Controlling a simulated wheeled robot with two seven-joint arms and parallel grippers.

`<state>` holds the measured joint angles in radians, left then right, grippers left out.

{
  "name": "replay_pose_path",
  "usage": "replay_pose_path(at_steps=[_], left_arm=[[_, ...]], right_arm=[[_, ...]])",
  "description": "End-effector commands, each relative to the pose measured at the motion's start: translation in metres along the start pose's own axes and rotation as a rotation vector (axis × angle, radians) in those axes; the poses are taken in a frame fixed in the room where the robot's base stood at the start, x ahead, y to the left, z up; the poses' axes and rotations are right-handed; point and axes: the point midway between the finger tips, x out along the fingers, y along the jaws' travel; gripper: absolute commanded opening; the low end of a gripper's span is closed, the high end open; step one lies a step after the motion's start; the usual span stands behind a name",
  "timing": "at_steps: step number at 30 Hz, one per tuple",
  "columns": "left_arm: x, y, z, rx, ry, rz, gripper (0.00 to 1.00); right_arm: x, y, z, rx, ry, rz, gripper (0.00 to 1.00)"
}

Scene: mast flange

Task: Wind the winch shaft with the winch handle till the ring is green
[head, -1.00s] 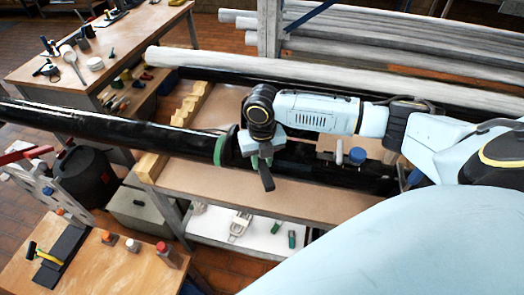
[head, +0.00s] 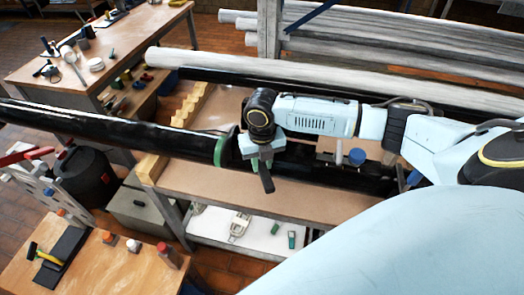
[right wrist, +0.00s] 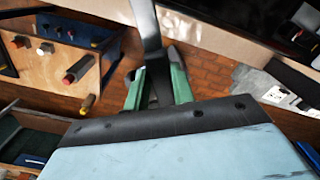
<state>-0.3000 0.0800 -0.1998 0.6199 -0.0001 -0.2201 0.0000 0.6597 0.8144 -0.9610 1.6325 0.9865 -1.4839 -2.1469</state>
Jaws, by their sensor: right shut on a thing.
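My right gripper (head: 265,166) is beside the black mast, just right of a green ring (head: 221,150) around it. In the right wrist view its green fingers (right wrist: 157,90) are closed on a dark flat bar, which looks like the winch handle (right wrist: 147,25). In the head view the dark handle end (head: 267,184) sticks out below the gripper. The winch shaft is hidden behind the gripper and wrist, so I cannot tell how the handle sits on it. My left gripper is not in view.
A blue-topped knob (head: 357,157) stands right of the gripper. The brown bench top (head: 215,183) runs below the mast, with a white shelf (head: 262,235) under it. A wooden table (head: 105,270) with small bottles is at lower left.

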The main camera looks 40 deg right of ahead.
Motion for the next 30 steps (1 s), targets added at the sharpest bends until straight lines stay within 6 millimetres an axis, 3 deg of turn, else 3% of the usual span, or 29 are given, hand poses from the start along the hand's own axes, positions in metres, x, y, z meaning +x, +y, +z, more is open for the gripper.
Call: replay_pose_path(at_steps=[15,30], left_arm=[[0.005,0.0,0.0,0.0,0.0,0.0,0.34],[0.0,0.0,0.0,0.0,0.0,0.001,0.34]], right_arm=[[0.012,0.0,0.0,0.0,-0.001,0.001,0.0],[0.011,0.006,0.001,0.036,0.0,0.002,0.0]])
